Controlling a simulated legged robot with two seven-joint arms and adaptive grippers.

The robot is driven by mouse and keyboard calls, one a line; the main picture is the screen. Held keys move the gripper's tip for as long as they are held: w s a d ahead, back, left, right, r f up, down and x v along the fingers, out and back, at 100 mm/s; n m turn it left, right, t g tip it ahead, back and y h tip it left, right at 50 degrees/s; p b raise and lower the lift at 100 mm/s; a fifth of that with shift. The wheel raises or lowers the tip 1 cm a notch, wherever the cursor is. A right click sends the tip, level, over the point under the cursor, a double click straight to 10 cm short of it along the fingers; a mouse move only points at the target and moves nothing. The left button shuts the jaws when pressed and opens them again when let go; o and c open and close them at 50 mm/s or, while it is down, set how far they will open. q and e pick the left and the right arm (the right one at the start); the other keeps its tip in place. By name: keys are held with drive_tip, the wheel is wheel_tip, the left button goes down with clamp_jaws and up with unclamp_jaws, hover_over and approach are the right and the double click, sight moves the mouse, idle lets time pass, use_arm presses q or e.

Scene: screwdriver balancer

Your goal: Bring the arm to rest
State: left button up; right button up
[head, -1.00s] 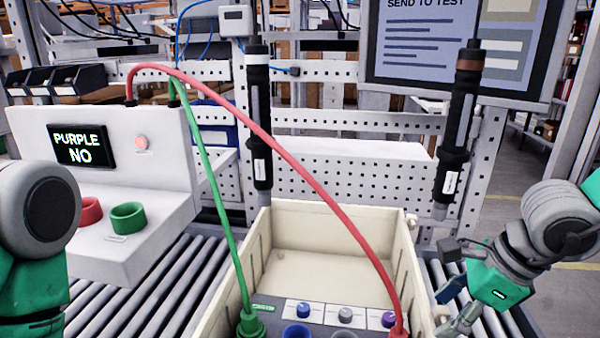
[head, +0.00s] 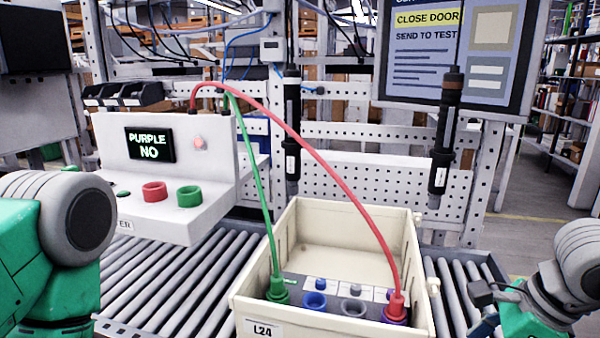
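My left arm (head: 60,235) comes in at the left edge, and its gripper is not in view. My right arm (head: 575,270) is at the lower right, beside the cream bin. Its gripper (head: 488,322) is partly in view at the bottom edge, apart from the bin; whether it is open or shut is unclear. Two black screwdrivers hang upright behind the bin: one with a white band (head: 292,125) and one with a brown band (head: 446,135).
The cream bin (head: 262,316), labelled L24, sits on the roller conveyor (head: 165,290). A green cable (head: 262,200) and a red cable (head: 335,170) run from the tester (head: 170,215) to sockets in it. A monitor (head: 455,50) hangs behind.

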drive_tip(key=s+d+f+n+g+h, duration=0.1)
drive_tip(key=s+d+f+n+h, duration=0.25)
drive_tip(key=f+n, duration=0.45)
drive_tip(key=s+d+f+n+h, duration=0.25)
drive_tip(key=s+f+n, duration=0.2)
drive_tip(key=f, duration=0.65)
use_arm(q)
drive_tip(key=f+b, duration=0.3)
drive_tip(key=shift+w+a+f, duration=0.1)
drive_tip(key=shift+w+f, duration=0.2)
drive_tip(key=shift+w, duration=0.1)
use_arm(e)
drive_tip(key=s+a+f+n+g+y, duration=0.1)
drive_tip(key=s+a+f+n, duration=0.3)
drive_tip(key=s+f+n, duration=0.5)
drive_tip(key=shift+s+a+f+n+y, duration=0.25)
drive_tip(key=shift+f+n+y, duration=0.5)
drive_tip(key=shift+n, duration=0.2)
drive_tip(key=shift+r, duration=0.1)
